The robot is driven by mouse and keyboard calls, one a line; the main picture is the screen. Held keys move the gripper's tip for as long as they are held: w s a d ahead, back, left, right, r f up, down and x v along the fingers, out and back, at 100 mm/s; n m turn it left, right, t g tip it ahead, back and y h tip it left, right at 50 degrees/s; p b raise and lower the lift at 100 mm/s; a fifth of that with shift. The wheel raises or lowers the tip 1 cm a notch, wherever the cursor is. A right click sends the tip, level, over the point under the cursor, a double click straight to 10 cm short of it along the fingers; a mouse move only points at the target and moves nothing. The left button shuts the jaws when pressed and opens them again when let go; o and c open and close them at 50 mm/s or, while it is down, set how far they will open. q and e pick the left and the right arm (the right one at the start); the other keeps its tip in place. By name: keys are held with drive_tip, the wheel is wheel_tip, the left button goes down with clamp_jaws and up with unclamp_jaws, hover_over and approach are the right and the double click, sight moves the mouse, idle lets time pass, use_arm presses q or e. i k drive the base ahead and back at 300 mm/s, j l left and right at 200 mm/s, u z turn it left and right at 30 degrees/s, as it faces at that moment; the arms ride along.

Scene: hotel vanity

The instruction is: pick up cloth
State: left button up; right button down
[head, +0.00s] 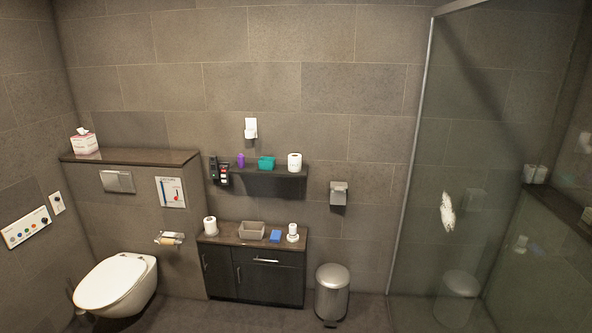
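Neither of my grippers is in view. No thing here is clearly a cloth. A small blue item (275,236) lies on top of the dark cabinet (240,241), beside a grey box (252,231); it is too small to tell whether it is a cloth or a sponge. A crumpled-looking white item (447,212) shows at the glass shower panel on the right; I cannot tell whether it is cloth or whether it hangs on the glass or behind it. A teal item (266,162) sits on the wall shelf (283,173).
White rolls (210,226) and (292,233) stand on the cabinet. A toilet (114,284) is at left, below a ledge with a tissue box (84,142). A metal bin (332,293) stands right of the cabinet. The glass panel (425,130) bounds the right. Floor in front of the cabinet looks clear.

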sight(276, 235)
drive_tip(key=i+j+z, duration=0.2)
drive_tip(key=i, duration=0.45)
drive_tip(key=i+j+z, duration=0.2)
drive_tip(key=i+j, duration=0.3)
drive_tip(key=i, duration=0.15)
drive_tip(key=i+j+z, duration=0.2)
drive_tip(key=i+j, duration=0.3)
drive_tip(key=i, duration=0.1)
